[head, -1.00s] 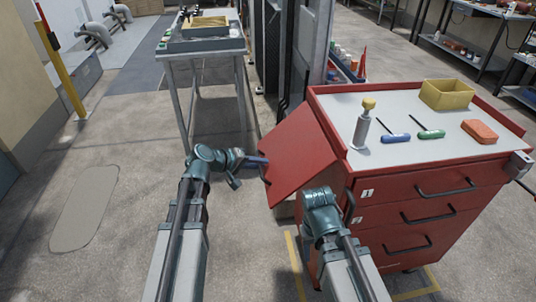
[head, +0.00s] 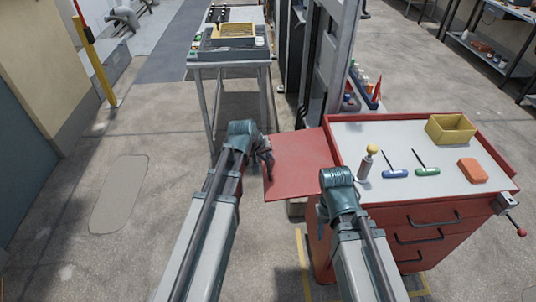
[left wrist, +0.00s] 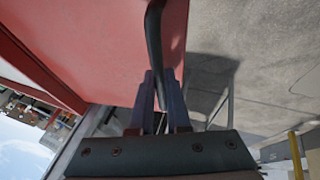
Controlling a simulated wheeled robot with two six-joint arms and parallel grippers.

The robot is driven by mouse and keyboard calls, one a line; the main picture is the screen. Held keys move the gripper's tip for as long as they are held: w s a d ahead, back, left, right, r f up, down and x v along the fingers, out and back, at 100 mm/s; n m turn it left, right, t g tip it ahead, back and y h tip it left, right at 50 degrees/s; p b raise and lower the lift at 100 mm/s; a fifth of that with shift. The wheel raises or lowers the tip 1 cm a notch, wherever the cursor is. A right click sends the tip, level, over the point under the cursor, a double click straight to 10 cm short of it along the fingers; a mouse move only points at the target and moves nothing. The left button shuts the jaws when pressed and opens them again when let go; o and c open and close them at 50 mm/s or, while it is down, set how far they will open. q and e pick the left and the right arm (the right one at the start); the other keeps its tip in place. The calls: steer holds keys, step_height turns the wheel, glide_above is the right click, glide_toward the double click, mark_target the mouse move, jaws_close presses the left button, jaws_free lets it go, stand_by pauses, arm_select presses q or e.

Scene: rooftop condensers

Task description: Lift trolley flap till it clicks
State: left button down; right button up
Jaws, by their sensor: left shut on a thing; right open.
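The red trolley flap (head: 298,165) stands out from the left side of the red trolley (head: 365,235), looking about level with its top. My left gripper (head: 266,160) is at the flap's outer left edge. In the left wrist view, its fingers (left wrist: 160,105) are shut on the flap's black bar handle (left wrist: 154,40), against the red flap face (left wrist: 100,45). My right arm's wrist is in front of the trolley's near left corner; its gripper is hidden behind the wrist. The flap's support or catch is not visible.
On the trolley top are a grey bottle (head: 367,165), a blue-handled tool (head: 395,173), a green-handled tool (head: 428,171), an orange block (head: 472,171) and a yellow bin (head: 450,130). A grey table (head: 225,64) stands behind the flap. Floor to the left is clear.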

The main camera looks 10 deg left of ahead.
arm_select(q)
steer(key=shift+d+r+p, duration=0.2)
steer(key=shift+r+p, duration=0.8)
steer(key=shift+r, duration=0.4)
arm_select(e)
steer(key=shift+r, duration=1.45)
arm_select(q)
steer(key=c, duration=1.2)
jaws_free()
steer(key=shift+o, duration=0.2)
steer(key=shift+r, duration=0.1)
arm_select(e)
steer(key=shift+r, duration=0.1)
arm_select(q)
steer(key=p+v, duration=1.2)
steer(key=v, duration=0.1)
steer(key=shift+r, duration=0.3)
arm_select(e)
step_height(320, 180, up, 12)
